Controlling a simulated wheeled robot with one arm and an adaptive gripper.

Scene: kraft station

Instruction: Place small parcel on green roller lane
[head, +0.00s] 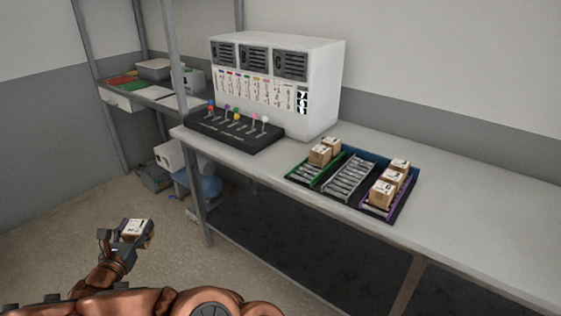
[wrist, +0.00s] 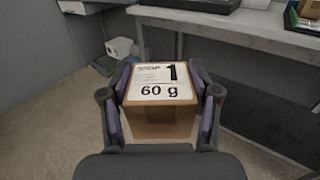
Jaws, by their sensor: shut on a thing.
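My gripper (wrist: 161,108) is shut on a small brown parcel (wrist: 160,88) with a white label reading "1" and "60 g". In the head view the held parcel (head: 136,230) is at the lower left, in the air over the floor and away from the table. The green roller lane (head: 304,173) is the left lane of a roller tray on the table. Two small parcels (head: 321,154) stand at its far end, and its near rollers are bare. My gripper is well to the left of the lane and apart from it.
The middle lane (head: 347,178) is grey and empty. The purple lane (head: 402,200) on the right holds several parcels. A black board with coloured levers (head: 234,131) and a white cabinet (head: 277,85) stand behind left. The table (head: 480,208) is clear to the right. A shelf post (head: 188,130) stands at its left end.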

